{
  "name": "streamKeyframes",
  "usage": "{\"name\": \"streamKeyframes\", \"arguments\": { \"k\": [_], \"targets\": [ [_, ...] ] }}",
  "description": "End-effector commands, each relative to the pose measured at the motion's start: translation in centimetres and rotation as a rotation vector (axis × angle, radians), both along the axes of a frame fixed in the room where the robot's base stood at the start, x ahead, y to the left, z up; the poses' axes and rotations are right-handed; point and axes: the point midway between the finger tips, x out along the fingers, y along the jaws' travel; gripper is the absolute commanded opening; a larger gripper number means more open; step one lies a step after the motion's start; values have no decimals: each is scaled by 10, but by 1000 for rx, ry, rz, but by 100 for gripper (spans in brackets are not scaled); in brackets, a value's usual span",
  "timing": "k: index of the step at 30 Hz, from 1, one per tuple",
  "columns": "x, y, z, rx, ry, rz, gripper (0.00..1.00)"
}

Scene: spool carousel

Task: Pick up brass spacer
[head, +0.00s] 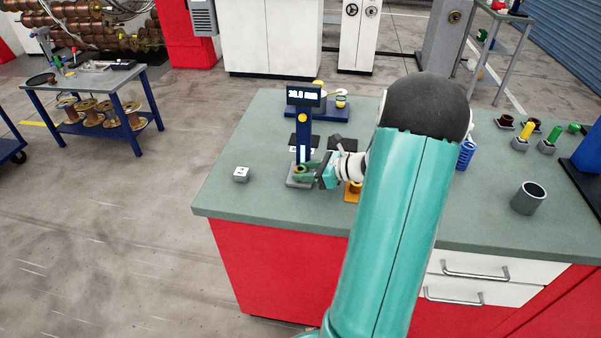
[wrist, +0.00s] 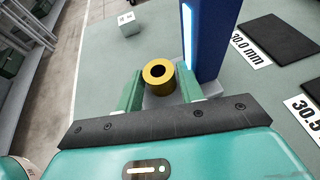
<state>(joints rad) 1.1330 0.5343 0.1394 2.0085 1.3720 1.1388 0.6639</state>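The brass spacer (wrist: 158,75) is a short golden ring with a dark central hole. It stands upright on the grey base of a blue gauge post (wrist: 206,40). In the head view the post (head: 303,125) carries a display (head: 305,95) with a millimetre reading. My gripper (head: 306,172) reaches in from the right at the foot of the post. In the wrist view its two green fingers (wrist: 158,84) stand on either side of the spacer, very close to it. Whether they press on it I cannot tell.
A small white block (head: 241,174) lies left on the green bench (head: 225,200). The post stands close beside my right finger. Dark pads with millimetre labels (wrist: 252,50) lie right of it. A grey cup (head: 528,198) stands far right. The bench's left end is mostly clear.

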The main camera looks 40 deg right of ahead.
Motion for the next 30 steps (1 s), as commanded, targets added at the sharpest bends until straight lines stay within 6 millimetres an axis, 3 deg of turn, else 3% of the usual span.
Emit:
{"name": "streamKeyframes", "arguments": {
  "k": [3, 7, 9, 20, 26, 30],
  "targets": [
    [0, 0, 0, -1, 0, 0, 34],
    [0, 0, 0, -1, 0, 0, 8],
    [0, 0, 1, -1, 0, 0, 1],
    [0, 0, 9, -4, -2, 1, 1],
    [0, 0, 34, -6, -2, 1, 1],
    [-10, 14, 52, -5, -2, 2, 1]
  ]
}}
